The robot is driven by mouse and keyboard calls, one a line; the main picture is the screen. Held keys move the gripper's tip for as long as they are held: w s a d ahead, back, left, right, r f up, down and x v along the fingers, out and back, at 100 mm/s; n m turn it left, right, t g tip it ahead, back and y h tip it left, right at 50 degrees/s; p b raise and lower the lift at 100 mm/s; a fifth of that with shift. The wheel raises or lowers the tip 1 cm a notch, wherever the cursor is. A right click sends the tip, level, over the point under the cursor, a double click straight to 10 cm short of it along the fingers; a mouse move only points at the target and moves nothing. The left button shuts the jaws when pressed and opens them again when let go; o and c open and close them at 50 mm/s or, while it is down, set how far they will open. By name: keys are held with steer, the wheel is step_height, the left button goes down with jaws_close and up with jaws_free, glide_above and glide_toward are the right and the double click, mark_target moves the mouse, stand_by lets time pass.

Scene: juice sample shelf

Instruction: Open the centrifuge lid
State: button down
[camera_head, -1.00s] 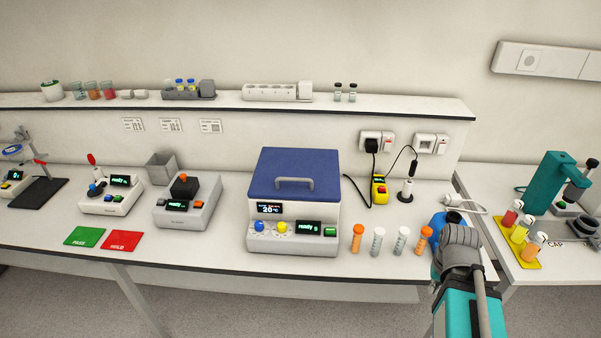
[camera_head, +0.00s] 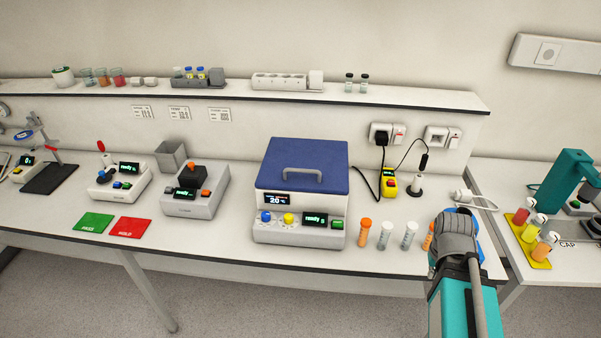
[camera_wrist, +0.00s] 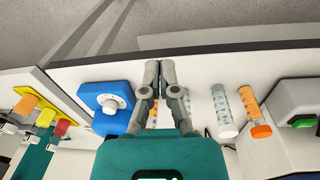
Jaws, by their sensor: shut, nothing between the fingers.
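The centrifuge (camera_head: 300,234) is a white box with a blue lid (camera_head: 325,160). The lid is down and has a grey bar handle (camera_head: 302,174) on top. A display reading 20 °C and several buttons show on its front. In the wrist view, a corner of a white housing with a green button (camera_wrist: 302,122) shows at the right edge. My gripper (camera_wrist: 152,66) is shut and empty in the wrist view, above the bench to the right of the centrifuge. In the head view my arm hides the fingers.
Several capped tubes (camera_head: 385,235) stand between the centrifuge and my arm. A blue device (camera_wrist: 108,108) with a white knob is left of my fingers in the wrist view. A yellow switch box (camera_head: 389,183) with cables sits behind the tubes. A shelf (camera_head: 225,90) runs above.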

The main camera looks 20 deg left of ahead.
steer(key=w+a+r+n+t+h+b, duration=0.1)
steer(key=w+a+r+n+t, duration=0.3)
steer(key=a+n, duration=0.55)
steer(key=w+a+r+n+t+h, duration=0.1)
steer(key=w+a+n+t, duration=0.45)
steer(key=a+n, duration=0.4)
steer(key=s+a+r+n+t+y, duration=0.1)
steer(key=a+r+n+t+y, duration=0.1)
steer(key=a+n, duration=0.7)
steer(key=s+a+r+n+t+y, duration=0.2)
steer(key=a+r+n+t+y, duration=0.1)
steer(key=a+n, duration=0.6)
steer(key=a+r+y+b, duration=0.1)
steer(key=a+r, duration=0.1)
steer(key=a, duration=0.2)
steer(key=shift+s+a+r, duration=0.15)
steer(key=shift+a+r, duration=0.1)
